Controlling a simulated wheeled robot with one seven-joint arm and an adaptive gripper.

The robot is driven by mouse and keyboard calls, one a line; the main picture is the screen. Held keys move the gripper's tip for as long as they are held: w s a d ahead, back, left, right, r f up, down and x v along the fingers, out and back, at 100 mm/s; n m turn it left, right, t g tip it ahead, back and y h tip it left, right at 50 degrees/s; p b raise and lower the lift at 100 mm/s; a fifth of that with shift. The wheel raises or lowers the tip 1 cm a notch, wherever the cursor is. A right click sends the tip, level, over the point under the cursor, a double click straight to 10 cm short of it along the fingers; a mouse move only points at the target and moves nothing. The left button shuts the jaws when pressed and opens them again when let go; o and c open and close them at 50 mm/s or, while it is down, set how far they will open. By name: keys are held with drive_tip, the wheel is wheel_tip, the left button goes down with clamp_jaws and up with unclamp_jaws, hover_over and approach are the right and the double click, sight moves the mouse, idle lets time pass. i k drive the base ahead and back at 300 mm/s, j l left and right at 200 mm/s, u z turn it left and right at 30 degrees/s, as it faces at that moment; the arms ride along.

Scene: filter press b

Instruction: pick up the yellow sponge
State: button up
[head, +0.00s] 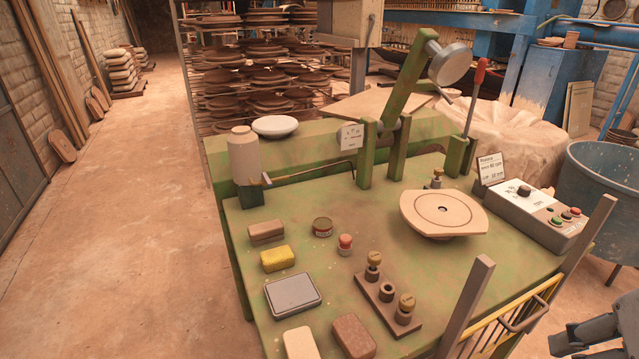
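The yellow sponge (278,259) lies flat on the green worktable (236,290), near its left edge. A brown block (266,232) lies just behind it, and a grey flat box (292,295) sits just in front of it, both apart from the sponge. Part of my gripper (590,338) shows at the bottom right corner, cut off by the picture edge. It is beyond the table's right side, far from the sponge. Its fingers do not show clearly, so I cannot tell whether it is open.
A small round tin (323,226) and a red-topped piece (345,243) stand right of the sponge. A rack with knobs (387,290), a round plate (443,213) and a control box (533,213) stand farther right. A yellow rail (510,322) edges the table's front right.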

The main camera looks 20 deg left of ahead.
sight(282, 258)
drive_tip(key=u, duration=1)
drive_tip(key=i+l+u, duration=0.65)
drive_tip(key=k+l, duration=0.05)
